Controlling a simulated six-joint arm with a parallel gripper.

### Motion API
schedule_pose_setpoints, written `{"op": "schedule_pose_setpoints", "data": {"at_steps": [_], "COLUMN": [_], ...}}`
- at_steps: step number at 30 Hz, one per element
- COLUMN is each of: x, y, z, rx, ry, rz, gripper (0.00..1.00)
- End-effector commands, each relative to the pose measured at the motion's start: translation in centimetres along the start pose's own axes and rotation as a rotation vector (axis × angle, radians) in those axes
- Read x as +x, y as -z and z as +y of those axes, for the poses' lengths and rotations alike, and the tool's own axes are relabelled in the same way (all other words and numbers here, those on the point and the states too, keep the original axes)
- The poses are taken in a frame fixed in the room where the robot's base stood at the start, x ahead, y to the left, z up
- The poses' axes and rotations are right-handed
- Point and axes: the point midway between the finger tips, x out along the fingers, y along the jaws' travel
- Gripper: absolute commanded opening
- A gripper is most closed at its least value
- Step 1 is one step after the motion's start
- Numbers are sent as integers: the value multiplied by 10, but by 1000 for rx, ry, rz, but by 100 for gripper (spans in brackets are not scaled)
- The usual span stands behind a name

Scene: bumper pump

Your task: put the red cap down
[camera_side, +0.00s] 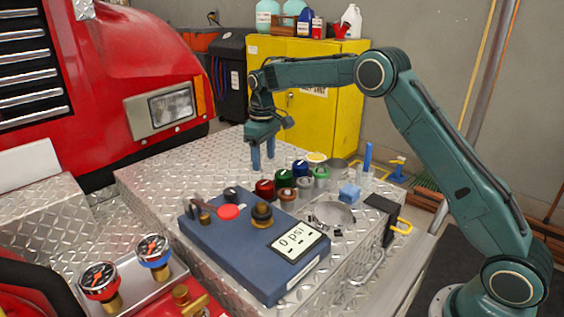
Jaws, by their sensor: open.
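A dark red cap (265,189) stands upright among a cluster of coloured caps on the diamond-plate metal top (165,180). My gripper (263,160) is open, with its two blue fingers pointing down. It is above and slightly behind the red cap in this view, apart from it, and nothing shows between the fingers. How high the fingertips are above the metal top is hard to tell.
Green (284,178), blue (300,168) and other caps stand close right of the red one. A blue pump box (235,250) with a red button (228,212) and a "0 psi" display (299,241) lies in front. The metal top left of the caps is clear.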

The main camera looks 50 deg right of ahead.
Motion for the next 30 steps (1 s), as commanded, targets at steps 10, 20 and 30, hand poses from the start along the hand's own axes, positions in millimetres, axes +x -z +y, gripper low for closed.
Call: {"op": "schedule_pose_setpoints", "data": {"at_steps": [10,20,30], "x": [-28,-29,-31], "y": [0,0,-2], "z": [0,0,-1], "rx": [0,0,2], "ry": [0,0,-1], "rz": [0,0,3], "gripper": [59,59,59]}}
